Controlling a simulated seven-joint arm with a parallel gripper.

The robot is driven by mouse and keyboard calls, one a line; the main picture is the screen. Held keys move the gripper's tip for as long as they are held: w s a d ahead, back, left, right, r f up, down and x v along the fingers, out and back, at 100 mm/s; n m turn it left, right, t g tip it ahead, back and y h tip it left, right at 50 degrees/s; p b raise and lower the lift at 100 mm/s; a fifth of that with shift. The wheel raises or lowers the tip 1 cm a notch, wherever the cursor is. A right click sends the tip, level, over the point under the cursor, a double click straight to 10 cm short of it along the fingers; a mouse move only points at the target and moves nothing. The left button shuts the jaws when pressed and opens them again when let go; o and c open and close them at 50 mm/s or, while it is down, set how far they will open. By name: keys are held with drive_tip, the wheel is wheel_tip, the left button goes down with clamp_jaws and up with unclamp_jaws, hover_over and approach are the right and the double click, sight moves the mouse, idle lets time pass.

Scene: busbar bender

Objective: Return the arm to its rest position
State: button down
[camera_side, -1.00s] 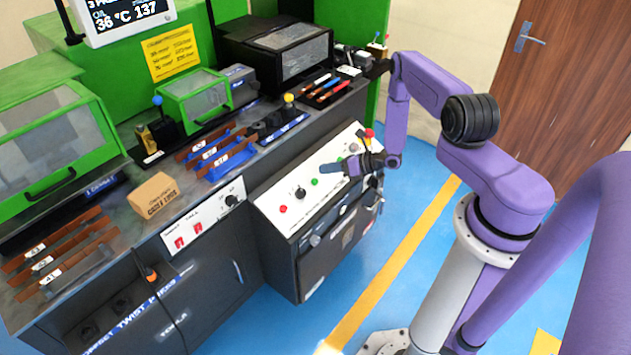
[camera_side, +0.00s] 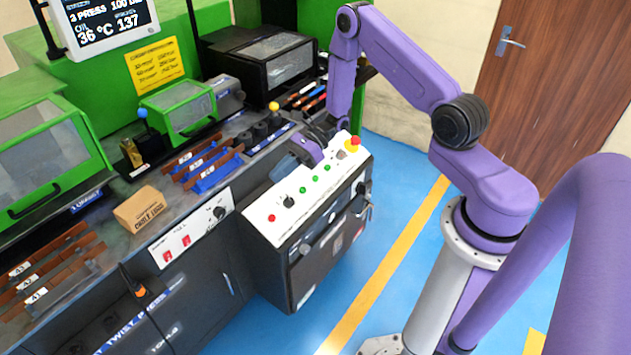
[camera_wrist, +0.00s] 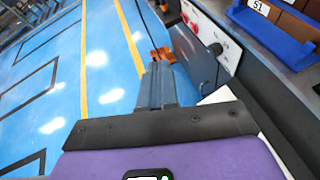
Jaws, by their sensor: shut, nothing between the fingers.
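My purple arm (camera_side: 400,60) reaches from its grey column, with the elbow raised and the forearm hanging down near the back of the bench. My gripper (camera_side: 280,172) points left and down, in front of the bench and over the upper left part of the white control panel (camera_side: 322,183). In the wrist view the gripper's grey fingers (camera_wrist: 158,70) lie together, shut and empty, with blue floor beyond. I cannot tell the exact gap between the gripper and the panel in the side view.
The panel has a red button (camera_side: 353,141) and several small knobs. Blue racks with copper bars (camera_side: 212,165) and a cardboard box (camera_side: 146,208) stand on the bench. An orange clamp-like item (camera_wrist: 162,54) shows beyond the fingertips. The floor between bench and column is open.

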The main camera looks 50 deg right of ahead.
drive_tip(key=s+a+r+n+g+h, duration=0.3)
drive_tip(key=s+a+r+n+g, duration=0.2)
drive_tip(key=s+n, duration=0.3)
drive_tip(key=s+a+r+n+g+h, duration=0.2)
drive_tip(key=s+a+r+n+g, duration=0.2)
drive_tip(key=s+r+n, duration=0.25)
drive_tip(key=s+d+r+n+t+h, duration=0.3)
drive_tip(key=s+r+n+h, duration=0.1)
drive_tip(key=s+n, duration=0.4)
drive_tip(key=s+d+r+n+t+h, duration=0.3)
drive_tip(key=s+n, duration=0.5)
drive_tip(key=n, duration=0.4)
drive_tip(key=shift+d+r+h, duration=0.2)
drive_tip(key=shift+r+h, duration=0.15)
drive_tip(key=shift+h, duration=0.05)
drive_tip(key=shift+n, duration=0.25)
